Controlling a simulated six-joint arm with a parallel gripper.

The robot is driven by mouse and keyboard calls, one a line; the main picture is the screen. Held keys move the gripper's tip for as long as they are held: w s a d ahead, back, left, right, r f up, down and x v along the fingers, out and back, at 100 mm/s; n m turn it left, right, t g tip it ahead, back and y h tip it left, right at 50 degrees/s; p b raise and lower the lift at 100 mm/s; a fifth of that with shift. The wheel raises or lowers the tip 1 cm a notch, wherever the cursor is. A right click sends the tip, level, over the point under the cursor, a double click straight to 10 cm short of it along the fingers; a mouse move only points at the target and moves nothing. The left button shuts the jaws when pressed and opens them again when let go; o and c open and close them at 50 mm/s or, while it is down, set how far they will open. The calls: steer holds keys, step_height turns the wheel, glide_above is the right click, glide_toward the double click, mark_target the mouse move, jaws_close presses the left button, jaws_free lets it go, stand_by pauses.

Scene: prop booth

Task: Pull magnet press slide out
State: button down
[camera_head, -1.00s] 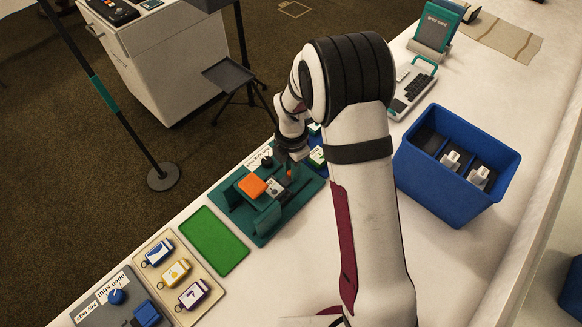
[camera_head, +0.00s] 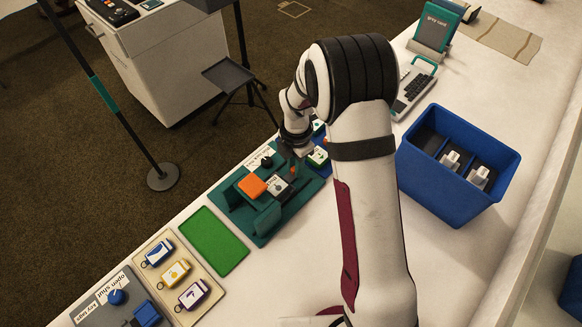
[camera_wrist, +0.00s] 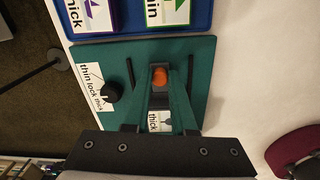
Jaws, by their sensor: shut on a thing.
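The magnet press has a teal base (camera_head: 263,229) on the bench, with an orange block (camera_head: 252,186) on it. A slide with a grey part and a white label (camera_head: 278,186) reading "thick" sits beside the orange block. My gripper (camera_wrist: 160,78) is over the right part of the press, shut on the slide's orange knob (camera_wrist: 159,74), which lies between the fingertips in the wrist view. A black lock knob (camera_wrist: 112,92) stands beside a "thin lock thick" label (camera_wrist: 88,78). My wrist hides part of the slide in the head view.
A blue tray (camera_wrist: 205,28) with labelled pieces adjoins the press. A green mat (camera_head: 213,241) and a beige tray with several tagged pieces (camera_head: 176,273) lie on the other side. A blue bin (camera_head: 437,182) stands to the right of my arm.

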steer(key=shift+w+d, duration=1.2)
steer(key=c, duration=0.7)
jaws_free()
steer(key=shift+c, duration=0.2)
step_height(320, 180, up, 16)
steer(key=shift+s, duration=0.2)
steer(key=shift+f, duration=0.1)
